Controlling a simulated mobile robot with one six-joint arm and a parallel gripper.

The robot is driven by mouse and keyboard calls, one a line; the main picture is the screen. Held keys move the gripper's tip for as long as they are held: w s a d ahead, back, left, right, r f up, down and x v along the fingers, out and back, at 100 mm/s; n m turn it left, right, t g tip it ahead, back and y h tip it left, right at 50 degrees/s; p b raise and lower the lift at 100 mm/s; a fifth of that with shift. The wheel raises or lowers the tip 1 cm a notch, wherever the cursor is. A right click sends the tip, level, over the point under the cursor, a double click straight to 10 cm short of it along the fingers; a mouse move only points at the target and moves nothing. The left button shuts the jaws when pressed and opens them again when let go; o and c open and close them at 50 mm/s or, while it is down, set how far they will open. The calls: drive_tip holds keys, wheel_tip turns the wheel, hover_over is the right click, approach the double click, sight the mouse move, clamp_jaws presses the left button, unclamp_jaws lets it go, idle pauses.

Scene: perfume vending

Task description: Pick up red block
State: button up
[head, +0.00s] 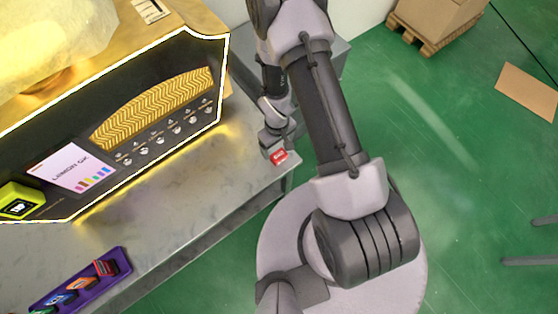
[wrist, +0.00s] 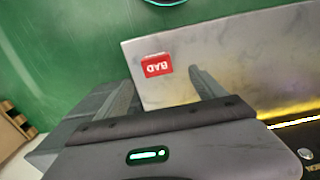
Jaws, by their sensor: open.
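A small red block (head: 279,156) lies near the corner of the metal table, just below my gripper (head: 272,138) in the head view. In the wrist view the red block (wrist: 157,65) shows white lettering, upside down, that reads "BAD". My gripper (wrist: 157,88) is open, and nothing is between its fingers. The block appears beyond the fingertips, roughly in line with the gap between them. I cannot tell the exact height of the fingers above it.
The metal table (head: 215,190) has bare room around the block, with its edge close by. A lit vending panel (head: 160,120) stands behind. A purple tray (head: 75,285) with several coloured blocks, one red (head: 105,267), lies at lower left. Boxes rest on a pallet (head: 425,40).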

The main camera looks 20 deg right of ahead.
sight(279, 155)
drive_tip(key=f+b, duration=0.2)
drive_tip(key=f, duration=0.1)
drive_tip(key=f+b, duration=0.5)
drive_tip(key=f, duration=0.1)
drive_tip(key=shift+w+d+f, duration=0.1)
drive_tip(key=shift+d+f, duration=0.15)
drive_tip(key=shift+d, duration=0.05)
drive_tip(key=shift+r, duration=0.3)
drive_tip(key=c, duration=1.5)
